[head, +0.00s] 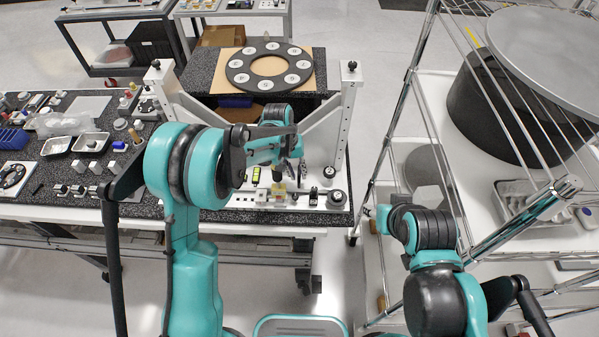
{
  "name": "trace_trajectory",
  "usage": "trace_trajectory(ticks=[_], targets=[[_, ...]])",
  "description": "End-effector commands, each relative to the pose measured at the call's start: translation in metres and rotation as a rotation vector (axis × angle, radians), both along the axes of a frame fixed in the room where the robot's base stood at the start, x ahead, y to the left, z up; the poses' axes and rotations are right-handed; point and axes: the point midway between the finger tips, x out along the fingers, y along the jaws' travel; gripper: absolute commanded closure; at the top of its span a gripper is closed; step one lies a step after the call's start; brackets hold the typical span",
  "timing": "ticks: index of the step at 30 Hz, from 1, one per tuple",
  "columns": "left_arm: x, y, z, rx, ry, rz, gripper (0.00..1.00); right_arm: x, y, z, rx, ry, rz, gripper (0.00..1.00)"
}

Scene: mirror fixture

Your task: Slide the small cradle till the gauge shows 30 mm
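A light rail-like strip (305,207) with small blocks on it lies along the front of the dark speckled table. I cannot tell which block is the small cradle. A small round dial-like part (337,197) sits at the strip's right end; whether it is the gauge, and any reading, is too small to tell. My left gripper (290,168) points down at the table behind the strip, close to a small yellowish piece (281,187). Its fingertips are small and dark, and their gap is unclear. My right arm is folded at the lower right; its gripper cannot be made out.
A white frame with two posts (346,115) stands around the work area. Behind it, a dark ring with white discs (242,68) lies on a brown board. Trays (90,142) and small parts crowd the table's left. A wire rack (430,150) stands close on the right.

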Motion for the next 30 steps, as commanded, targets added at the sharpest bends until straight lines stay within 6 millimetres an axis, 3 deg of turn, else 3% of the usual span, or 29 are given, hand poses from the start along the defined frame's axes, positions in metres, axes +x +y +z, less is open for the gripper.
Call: trace_trajectory(ticks=[9,13,24,30], targets=[[0.0,-0.001,0.001,-0.001,0.0,-0.001,0.69,0.0,0.0,0.0,0.0,0.0,0.0,0.58],[0.0,0.001,0.011,-0.002,0.0,0.0,0.69,0.0,0.0,0.0,0.0,0.0,0.0,0.58],[0.0,0.016,0.086,-0.001,0.0,0.0,0.69,0.0,0.0,0.0,0.0,0.0,0.0,0.58],[0.0,0.022,0.112,-0.001,0.0,0.0,0.69,0.0,0.0,0.0,0.0,0.0,0.0,0.58]])
